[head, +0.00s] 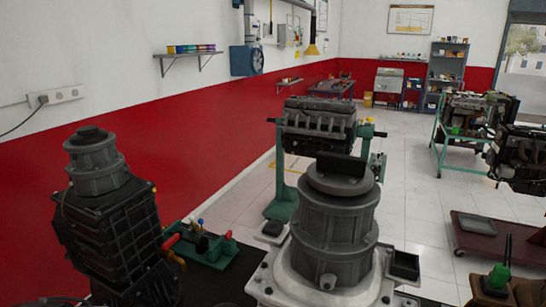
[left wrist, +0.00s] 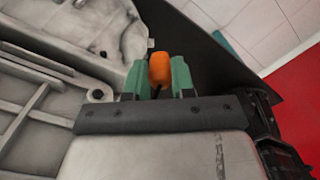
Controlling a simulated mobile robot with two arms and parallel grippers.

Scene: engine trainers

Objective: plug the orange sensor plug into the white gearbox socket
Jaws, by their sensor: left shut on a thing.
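In the left wrist view, my left gripper (left wrist: 158,78) is shut on the orange plug (left wrist: 159,66). The plug stands out past the green fingertips, and a thin dark lead shows below it between the fingers. A pale grey ribbed casting (left wrist: 25,115) lies beside the gripper at the left, and more pale casting (left wrist: 100,25) shows beyond the fingertips. The plug looks apart from the casting, but the depth is hard to judge. I cannot make out the white socket in either view. Neither gripper can be made out in the head view.
In the head view, a grey cylindrical unit on a pale base (head: 330,225) stands at front centre. A dark ribbed unit (head: 110,220) stands at left. An engine on a green stand (head: 320,125) is behind. Tiled floor (head: 410,190) is open at centre right.

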